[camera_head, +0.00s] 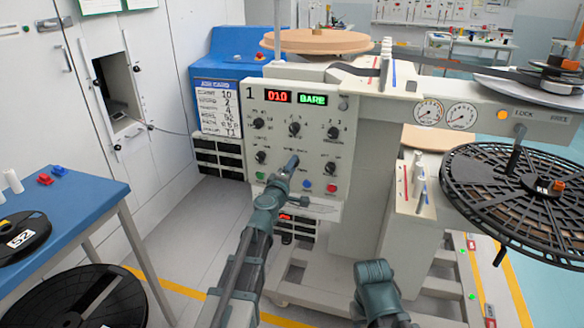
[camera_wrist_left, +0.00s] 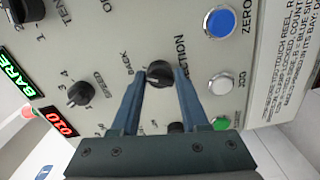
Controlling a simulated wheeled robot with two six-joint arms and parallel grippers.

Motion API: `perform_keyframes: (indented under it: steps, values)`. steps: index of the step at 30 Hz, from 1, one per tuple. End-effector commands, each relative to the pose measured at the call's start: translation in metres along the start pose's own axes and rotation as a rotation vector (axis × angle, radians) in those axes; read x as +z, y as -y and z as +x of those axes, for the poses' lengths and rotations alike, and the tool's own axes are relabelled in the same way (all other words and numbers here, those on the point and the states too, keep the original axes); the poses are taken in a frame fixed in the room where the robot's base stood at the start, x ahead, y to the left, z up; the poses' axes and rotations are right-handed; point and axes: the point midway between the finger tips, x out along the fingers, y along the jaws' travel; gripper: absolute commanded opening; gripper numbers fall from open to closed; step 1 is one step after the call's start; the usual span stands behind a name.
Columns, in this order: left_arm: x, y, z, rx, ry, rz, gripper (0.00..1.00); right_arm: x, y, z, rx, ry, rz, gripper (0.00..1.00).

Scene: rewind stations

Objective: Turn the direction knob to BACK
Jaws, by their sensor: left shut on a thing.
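The direction knob (camera_wrist_left: 159,73) is a small black knob on the pale control panel (camera_head: 335,180). In the left wrist view the BACK label is printed just left of it, and the panel appears turned sideways. A small pale mark shows on the knob, but I cannot tell which label it points at. My left gripper (camera_wrist_left: 159,78) is shut on the knob, with one finger on each side. In the head view my left gripper (camera_head: 290,165) reaches the lower middle of the panel and hides the knob. Part of my right arm shows at the bottom, without its fingers.
A speed knob (camera_wrist_left: 80,94) sits near the gripper. A blue button (camera_wrist_left: 219,22), a white button (camera_wrist_left: 221,84) and a green button (camera_wrist_left: 220,123) lie on the other side. A large black reel (camera_head: 515,190) stands right of the panel. A blue table (camera_head: 85,200) is at left.

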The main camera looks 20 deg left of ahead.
Motion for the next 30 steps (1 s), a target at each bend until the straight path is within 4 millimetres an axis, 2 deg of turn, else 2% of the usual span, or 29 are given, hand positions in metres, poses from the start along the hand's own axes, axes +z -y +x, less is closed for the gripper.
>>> perform_keyframes:
  steps: [11,12,15,25,30]
  values:
    - [0.0012,0.0003,-0.0011,0.000,0.003,0.007,0.00,0.0000,0.0000,0.0004,0.000,0.000,0.000,0.50]
    - [0.0012,0.0003,-0.0011,0.000,0.003,0.006,0.52,0.0000,0.0000,0.0004,0.000,0.000,0.000,0.50]
    - [0.0010,0.0002,-0.0009,0.000,0.002,0.005,0.70,0.0000,0.0000,0.0003,0.000,0.000,0.000,0.50]
    - [0.0003,0.0001,-0.0009,0.000,0.001,0.004,0.71,0.0000,0.0000,0.0001,0.000,0.000,0.000,0.50]
    - [0.0005,0.0001,-0.0078,0.000,0.001,0.003,0.71,0.0000,0.0000,0.0001,0.000,0.000,0.000,0.50]
